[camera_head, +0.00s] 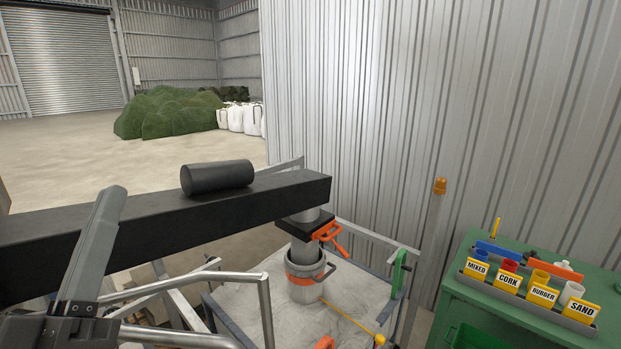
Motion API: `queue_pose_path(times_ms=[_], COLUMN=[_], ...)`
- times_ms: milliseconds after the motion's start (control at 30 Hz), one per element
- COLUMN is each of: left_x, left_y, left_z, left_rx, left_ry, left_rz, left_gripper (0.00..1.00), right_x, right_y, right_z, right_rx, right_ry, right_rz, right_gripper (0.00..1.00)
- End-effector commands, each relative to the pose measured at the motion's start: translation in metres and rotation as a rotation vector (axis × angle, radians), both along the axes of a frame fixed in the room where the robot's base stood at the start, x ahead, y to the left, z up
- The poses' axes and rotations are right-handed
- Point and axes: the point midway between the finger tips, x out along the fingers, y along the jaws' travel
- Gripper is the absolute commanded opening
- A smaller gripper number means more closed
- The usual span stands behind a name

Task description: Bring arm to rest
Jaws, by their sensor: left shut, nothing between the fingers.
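My left gripper (110,202) is at the lower left in the head view. It shows as a long grey finger shape pointing up from a dark mount near the bottom edge. It is shut and holds nothing. It stands in front of a thick black beam (150,222) in the picture; I cannot tell the gap between them. My right arm and right gripper are out of view.
A dark cylinder (218,177) lies on the beam. A grey bucket (304,283) with an orange band stands below a spout with an orange handle (328,231). Metal rails (265,310) run near my gripper. A green bench (470,297) holds labelled cups at right.

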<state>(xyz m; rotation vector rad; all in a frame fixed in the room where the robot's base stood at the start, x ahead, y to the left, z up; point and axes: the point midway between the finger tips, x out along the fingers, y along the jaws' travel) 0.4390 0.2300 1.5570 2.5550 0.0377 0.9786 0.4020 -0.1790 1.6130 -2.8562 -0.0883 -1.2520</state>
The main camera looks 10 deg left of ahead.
Motion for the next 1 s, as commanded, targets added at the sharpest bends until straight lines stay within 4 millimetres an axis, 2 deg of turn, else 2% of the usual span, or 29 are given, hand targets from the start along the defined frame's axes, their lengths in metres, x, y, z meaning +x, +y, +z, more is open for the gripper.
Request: queue_pose_path(times_ms=[33,100,200,300,600,733,933,1000], left_x=[-0.016,-0.038,-0.039,-0.038,-0.037,-0.037,-0.037,-0.037], left_y=[-0.014,-0.034,-0.053,-0.052,-0.051,-0.051,-0.051,-0.051], left_z=[0.03,0.062,0.057,0.118,0.243,0.271,0.273,0.28], left_rx=[0.047,0.158,0.375,0.385,0.382,0.382,0.382,0.382], left_ry=[-0.065,-0.137,-0.111,-0.109,-0.106,-0.105,-0.105,-0.106], left_rz=[-0.021,-0.027,0.058,0.077,0.077,0.078,0.078,0.078], left_gripper=[0.0,0.0,0.0,0.0,0.0,0.0,0.0,0.0], right_x=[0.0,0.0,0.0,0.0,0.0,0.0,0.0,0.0], right_y=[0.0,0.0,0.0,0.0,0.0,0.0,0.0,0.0], right_z=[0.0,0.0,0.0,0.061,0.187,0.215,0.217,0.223], right_rx=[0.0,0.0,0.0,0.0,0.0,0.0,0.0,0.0], right_ry=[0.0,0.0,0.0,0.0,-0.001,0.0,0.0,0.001], right_rz=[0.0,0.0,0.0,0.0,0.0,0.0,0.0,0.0], right_gripper=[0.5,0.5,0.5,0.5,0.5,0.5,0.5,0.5])
